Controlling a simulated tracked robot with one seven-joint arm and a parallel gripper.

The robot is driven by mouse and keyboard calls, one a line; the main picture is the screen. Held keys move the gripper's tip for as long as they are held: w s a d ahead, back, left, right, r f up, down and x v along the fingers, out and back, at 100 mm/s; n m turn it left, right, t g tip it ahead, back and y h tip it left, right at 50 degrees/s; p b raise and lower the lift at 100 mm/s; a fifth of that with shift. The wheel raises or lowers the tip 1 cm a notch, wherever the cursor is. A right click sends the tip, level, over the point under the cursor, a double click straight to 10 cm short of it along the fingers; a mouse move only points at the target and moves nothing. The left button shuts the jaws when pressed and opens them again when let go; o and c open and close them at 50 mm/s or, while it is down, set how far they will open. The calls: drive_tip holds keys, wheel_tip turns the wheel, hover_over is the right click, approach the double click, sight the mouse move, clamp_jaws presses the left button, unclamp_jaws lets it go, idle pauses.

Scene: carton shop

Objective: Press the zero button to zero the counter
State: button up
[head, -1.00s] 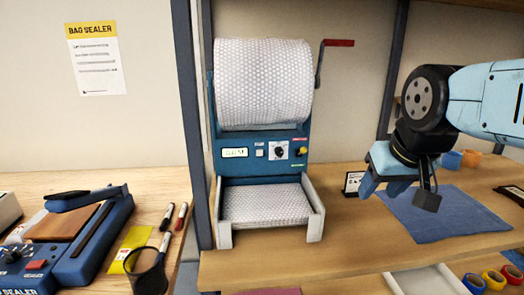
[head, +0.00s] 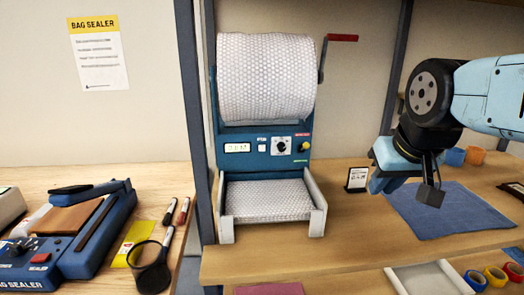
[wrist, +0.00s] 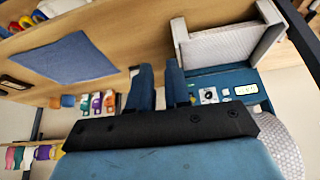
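The blue bubble-wrap dispenser (head: 262,171) stands on the shelf. Its front panel has a small counter display (head: 237,148), a small white button (head: 262,148), a black knob on a white plate (head: 281,147) and a yellow button (head: 304,147). The display's digits are too small to read surely. In the wrist view, the display (wrist: 246,89) looks greenish, with the white button (wrist: 225,92) beside it. My gripper (head: 378,187) is to the right of the dispenser, apart from it. In the wrist view, its two fingers (wrist: 159,75) have a narrow empty gap between them.
A small sign card (head: 356,179) stands between dispenser and gripper. A blue cloth (head: 445,212) lies under my gripper. A red-handled crank (head: 342,38) sticks out at the dispenser's upper right. A bag sealer (head: 75,235) is on the left table.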

clamp_jaws()
idle(1.2)
